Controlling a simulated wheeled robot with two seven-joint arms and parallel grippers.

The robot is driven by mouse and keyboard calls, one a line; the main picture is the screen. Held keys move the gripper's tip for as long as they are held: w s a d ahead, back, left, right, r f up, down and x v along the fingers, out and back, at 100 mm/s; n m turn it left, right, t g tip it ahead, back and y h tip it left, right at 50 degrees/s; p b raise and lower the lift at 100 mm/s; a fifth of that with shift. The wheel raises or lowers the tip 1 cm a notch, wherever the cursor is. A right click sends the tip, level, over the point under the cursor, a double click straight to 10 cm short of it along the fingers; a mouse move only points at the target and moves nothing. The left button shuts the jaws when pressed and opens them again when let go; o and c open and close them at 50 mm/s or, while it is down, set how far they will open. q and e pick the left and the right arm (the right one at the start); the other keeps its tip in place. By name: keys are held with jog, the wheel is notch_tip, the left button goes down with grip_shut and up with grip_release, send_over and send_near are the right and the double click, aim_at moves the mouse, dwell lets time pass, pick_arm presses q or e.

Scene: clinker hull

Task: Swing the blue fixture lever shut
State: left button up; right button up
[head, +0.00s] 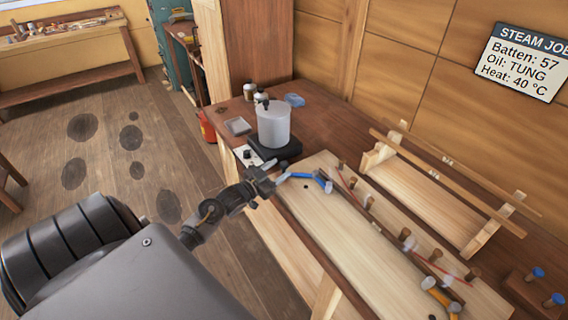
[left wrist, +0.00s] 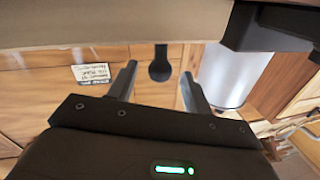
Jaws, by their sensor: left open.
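In the left wrist view the two fingers of the left gripper (left wrist: 158,88) stand apart. A dark rounded knob (left wrist: 160,68) shows between them, and I cannot tell what it belongs to. My right gripper is not in view.
A white pot (head: 273,125) on a black base stands just behind the gripper. A sign (head: 523,62) hangs on the wall.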

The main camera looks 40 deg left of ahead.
aim_at(281, 168)
pick_arm(q)
jog(key=shift+w+d, duration=0.2)
jog(key=shift+w, duration=1.5)
grip_shut()
